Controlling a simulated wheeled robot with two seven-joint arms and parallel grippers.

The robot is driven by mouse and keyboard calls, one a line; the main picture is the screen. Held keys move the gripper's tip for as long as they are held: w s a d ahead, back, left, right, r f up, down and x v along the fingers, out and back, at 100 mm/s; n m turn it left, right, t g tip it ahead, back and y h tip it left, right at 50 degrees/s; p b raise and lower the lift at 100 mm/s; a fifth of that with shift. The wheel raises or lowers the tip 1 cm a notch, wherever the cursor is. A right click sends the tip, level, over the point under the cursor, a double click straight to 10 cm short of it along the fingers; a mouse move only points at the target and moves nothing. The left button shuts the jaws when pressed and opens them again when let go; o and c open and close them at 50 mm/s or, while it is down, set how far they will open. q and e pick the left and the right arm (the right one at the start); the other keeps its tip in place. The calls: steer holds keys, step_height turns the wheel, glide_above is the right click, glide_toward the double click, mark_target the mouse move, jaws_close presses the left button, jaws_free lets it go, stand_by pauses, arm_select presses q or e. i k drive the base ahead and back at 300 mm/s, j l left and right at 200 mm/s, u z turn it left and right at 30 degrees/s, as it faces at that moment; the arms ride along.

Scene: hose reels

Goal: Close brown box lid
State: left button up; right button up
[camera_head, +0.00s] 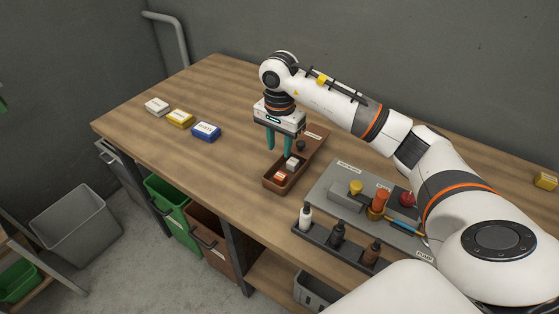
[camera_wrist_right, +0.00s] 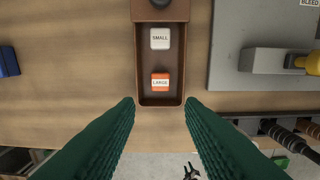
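The brown box (camera_head: 272,186) is long and narrow and sits on the wooden bench, also in the right wrist view (camera_wrist_right: 138,70). Its near part is open and holds a white block marked SMALL (camera_wrist_right: 160,38) and an orange block marked LARGE (camera_wrist_right: 160,81). The brown lid (camera_head: 316,133) covers the far end and has a dark round knob (camera_head: 301,146), cut by the top edge in the wrist view. My right gripper (camera_head: 279,152) points down above the box, its green fingers apart and empty. My left gripper is not seen.
A grey panel (camera_head: 328,181) with coloured fittings and a rack of small bottles (camera_head: 314,239) lie right of the box. White, yellow and blue boxes (camera_head: 206,131) lie to the left. Bare bench separates them from the brown box. Bins (camera_head: 75,222) stand below.

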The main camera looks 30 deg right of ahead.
mark_target(310, 137)
steer(key=z, duration=1.3)
